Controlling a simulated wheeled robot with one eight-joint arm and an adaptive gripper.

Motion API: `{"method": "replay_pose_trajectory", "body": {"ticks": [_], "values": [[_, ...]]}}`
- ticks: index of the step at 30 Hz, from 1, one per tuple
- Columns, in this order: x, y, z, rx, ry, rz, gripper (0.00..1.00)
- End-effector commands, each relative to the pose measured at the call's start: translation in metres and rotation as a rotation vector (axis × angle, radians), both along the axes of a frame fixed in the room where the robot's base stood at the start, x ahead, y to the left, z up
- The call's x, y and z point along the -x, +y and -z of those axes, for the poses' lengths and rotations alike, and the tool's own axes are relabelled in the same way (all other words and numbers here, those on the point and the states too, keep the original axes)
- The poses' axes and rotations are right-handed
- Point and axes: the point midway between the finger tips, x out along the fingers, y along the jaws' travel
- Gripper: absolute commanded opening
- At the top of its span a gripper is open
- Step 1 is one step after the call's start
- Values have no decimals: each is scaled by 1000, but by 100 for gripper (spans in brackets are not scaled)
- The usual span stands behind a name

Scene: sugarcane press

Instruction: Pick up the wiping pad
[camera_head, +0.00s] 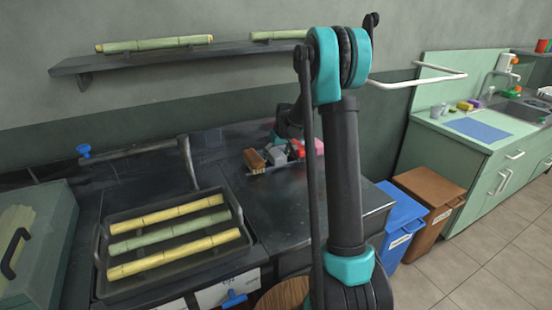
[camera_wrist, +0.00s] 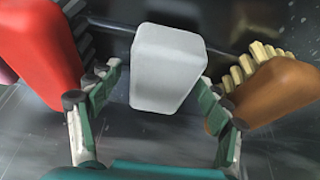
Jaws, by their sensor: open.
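The wiping pad appears to be the plain pale grey block (camera_wrist: 166,72) in the middle of the wrist view, standing between two bristled brushes. In the head view it is the small grey block (camera_head: 276,156) on the dark counter, partly covered by my arm. My gripper (camera_wrist: 158,86) is open, with one green-padded finger on each side of the pad's near end. Gaps show between the fingers and the pad, and nothing is held. In the head view the fingers are too small and covered to make out.
A red brush (camera_wrist: 42,48) stands close left of the pad and a brown brush (camera_wrist: 275,92) close right, near my fingertips. A tray (camera_head: 103,284) of cane stalks lies left on the counter. Blue (camera_head: 402,218) and brown (camera_head: 430,187) bins stand at right. The counter's front is clear.

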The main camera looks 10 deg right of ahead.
Motion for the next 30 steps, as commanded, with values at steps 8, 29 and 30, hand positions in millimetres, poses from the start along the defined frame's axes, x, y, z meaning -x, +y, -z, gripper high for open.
{"method": "replay_pose_trajectory", "body": {"ticks": [8,29,30], "values": [[0,0,0,0,0,0,66],[1,0,-6,0,0,0,24],[0,0,-10,0,0,0,24]]}}
